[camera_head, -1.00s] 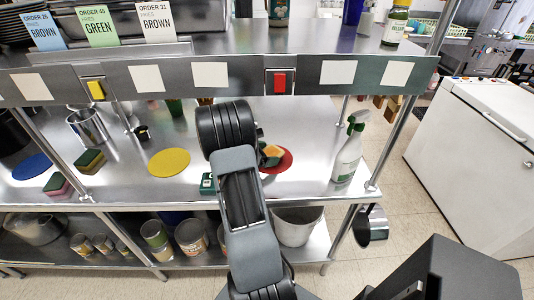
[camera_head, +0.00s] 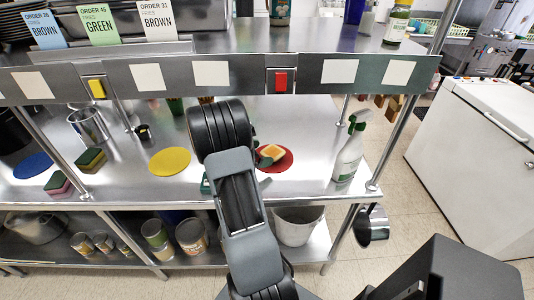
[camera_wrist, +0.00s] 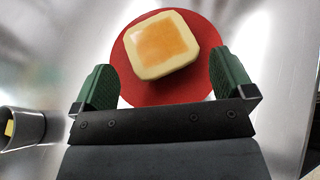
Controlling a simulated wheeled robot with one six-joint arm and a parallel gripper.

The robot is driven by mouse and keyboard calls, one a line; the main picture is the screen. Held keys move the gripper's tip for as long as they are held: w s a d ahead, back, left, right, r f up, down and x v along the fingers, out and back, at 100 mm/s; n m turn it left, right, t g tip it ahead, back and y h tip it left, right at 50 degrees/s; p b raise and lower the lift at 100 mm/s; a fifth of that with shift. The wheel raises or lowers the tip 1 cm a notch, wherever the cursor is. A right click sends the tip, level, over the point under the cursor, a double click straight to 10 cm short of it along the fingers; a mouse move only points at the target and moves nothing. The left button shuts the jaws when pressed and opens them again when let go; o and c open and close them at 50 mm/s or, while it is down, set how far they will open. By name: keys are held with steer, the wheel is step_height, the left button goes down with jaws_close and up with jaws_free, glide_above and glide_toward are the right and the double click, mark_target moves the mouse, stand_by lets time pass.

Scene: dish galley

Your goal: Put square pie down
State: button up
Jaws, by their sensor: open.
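The square pie (camera_wrist: 161,44), pale with an orange-brown top, lies on the red round mat (camera_wrist: 207,34) in the wrist view. In the head view the pie (camera_head: 272,151) shows on the red mat (camera_head: 287,160), just right of my arm. My gripper (camera_wrist: 165,82) is open, its green fingers standing apart on either side of the mat's near part. The pie is beyond the fingertips and clear of both. In the head view my arm hides most of the gripper.
A yellow round mat (camera_head: 170,161) and a blue one (camera_head: 33,165) lie on the steel counter to the left. A spray bottle (camera_head: 349,151) stands right of the red mat. Sponges (camera_head: 90,160) and a metal pot (camera_head: 88,125) are at the left.

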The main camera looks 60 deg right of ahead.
steer(key=v, duration=0.8)
steer(key=shift+w+a+r, duration=0.1)
steer(key=shift+w, duration=0.05)
steer(key=shift+a+r, duration=0.15)
steer(key=shift+a, duration=0.2)
steer(key=s+a+r+m+t+y, duration=0.2)
steer(key=a+m+t+y, duration=0.1)
steer(key=a, duration=0.7)
steer(key=s+a+r+m+t+y, duration=0.2)
steer(key=a+m+y, duration=0.3)
steer(key=a, duration=0.6)
steer(key=s+a+r+m+t+y, duration=0.2)
steer(key=a+m+t+y, duration=0.2)
steer(key=a, duration=0.6)
steer(key=shift+s+a+r+t+p, duration=0.15)
steer(key=shift+s+r+t+p, duration=0.05)
steer(key=shift+r+t+p, duration=0.1)
